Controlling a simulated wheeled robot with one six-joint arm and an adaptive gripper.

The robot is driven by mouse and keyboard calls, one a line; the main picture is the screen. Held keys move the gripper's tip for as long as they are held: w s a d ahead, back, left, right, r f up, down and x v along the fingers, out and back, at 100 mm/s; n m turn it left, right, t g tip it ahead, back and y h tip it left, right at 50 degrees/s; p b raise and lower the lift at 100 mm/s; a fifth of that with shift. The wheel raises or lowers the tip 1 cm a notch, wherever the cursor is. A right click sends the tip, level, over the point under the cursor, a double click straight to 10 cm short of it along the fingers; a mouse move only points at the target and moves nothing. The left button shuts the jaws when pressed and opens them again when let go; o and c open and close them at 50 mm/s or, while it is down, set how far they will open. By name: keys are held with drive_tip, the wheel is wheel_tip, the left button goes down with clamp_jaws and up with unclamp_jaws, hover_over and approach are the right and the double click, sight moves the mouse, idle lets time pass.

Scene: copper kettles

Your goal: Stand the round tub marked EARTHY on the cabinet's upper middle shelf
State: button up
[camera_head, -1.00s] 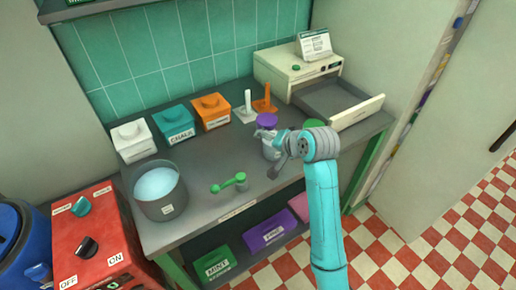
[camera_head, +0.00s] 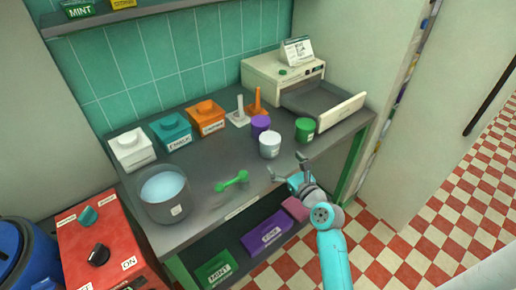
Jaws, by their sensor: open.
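Three round tubs stand upright near the right end of the grey bench: a purple tub (camera_head: 261,125), a white tub (camera_head: 269,146) and a green tub (camera_head: 305,130). Their labels are too small to read, so I cannot tell which one is marked EARTHY. My gripper (camera_head: 288,166) is open and empty at the bench's front edge, just in front of the white and green tubs, with its fingers spread toward them. It appears apart from all three. I cannot make out the cabinet or its upper middle shelf in this view.
White, teal and orange boxes (camera_head: 206,117) line the back of the bench (camera_head: 215,205). A grey pot (camera_head: 164,194) and a green spoon-like tool (camera_head: 232,181) lie left. A cream machine with an open drawer (camera_head: 335,108) stands right. Boxes sit on the low shelf.

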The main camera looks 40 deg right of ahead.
sight(270, 142)
drive_tip(key=shift+s+d+f+m, duration=0.1)
drive_tip(key=shift+d+m, duration=0.05)
drive_tip(key=shift+m, duration=0.25)
drive_tip(key=shift+w, duration=0.4)
drive_tip(key=w, duration=0.3)
drive_tip(key=w+d, duration=0.1)
drive_tip(key=w, duration=0.2)
drive_tip(key=w+d, duration=0.1)
drive_tip(key=w, duration=0.2)
drive_tip(key=shift+w, duration=0.3)
drive_tip(key=shift+r, duration=0.2)
drive_tip(key=c, duration=1.3)
